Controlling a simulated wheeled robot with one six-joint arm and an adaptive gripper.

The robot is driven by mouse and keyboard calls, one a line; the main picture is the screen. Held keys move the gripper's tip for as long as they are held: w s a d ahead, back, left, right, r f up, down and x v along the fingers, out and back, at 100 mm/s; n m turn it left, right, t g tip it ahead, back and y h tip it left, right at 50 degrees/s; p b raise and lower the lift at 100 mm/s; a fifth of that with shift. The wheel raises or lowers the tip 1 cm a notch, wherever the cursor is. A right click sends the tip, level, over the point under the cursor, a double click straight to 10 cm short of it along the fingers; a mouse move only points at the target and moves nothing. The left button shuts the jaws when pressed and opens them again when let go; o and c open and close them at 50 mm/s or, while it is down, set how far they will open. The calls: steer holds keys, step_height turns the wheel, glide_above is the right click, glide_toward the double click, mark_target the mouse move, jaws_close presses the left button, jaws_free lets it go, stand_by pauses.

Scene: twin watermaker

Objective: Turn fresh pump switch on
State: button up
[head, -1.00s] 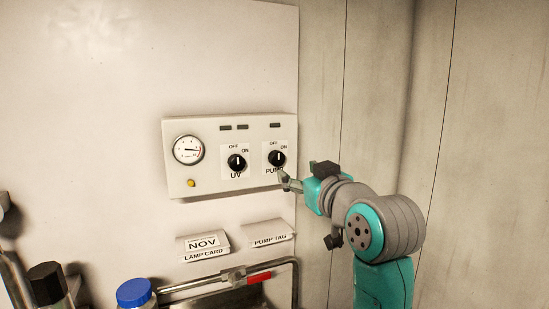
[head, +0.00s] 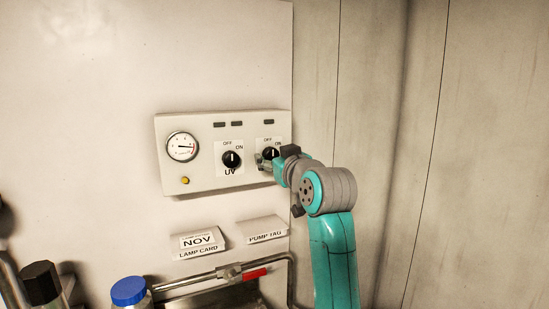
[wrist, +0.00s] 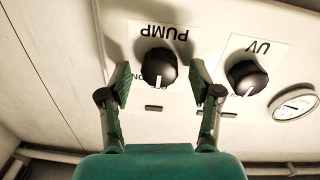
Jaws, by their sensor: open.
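The pump switch is a round black knob (head: 271,153) with a white pointer line, at the right end of a pale control panel (head: 205,185). Its line stands upright, toward the OFF side, with ON to the right. The wrist view sees the pump knob (wrist: 159,64) upside down under the PUMP label. My gripper (head: 265,163) is at the panel, partly covering the knob's lower side and label in the head view. In the wrist view my gripper (wrist: 159,76) is open, one finger on each side of the knob, with gaps visible. It holds nothing.
A similar UV knob (head: 232,159) sits close to the left, beside my finger in the wrist view. A gauge (head: 182,147) and yellow button (head: 185,181) are further left. Below are two cards (head: 198,241), a red-handled pipe (head: 254,273) and a blue-capped bottle (head: 129,291).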

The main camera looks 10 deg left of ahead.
steer(key=c, duration=1.2)
steer(key=shift+o, duration=0.2)
steer(key=m, duration=0.5)
steer(key=shift+m, duration=0.4)
steer(key=m, duration=0.5)
steer(key=shift+m, duration=0.4)
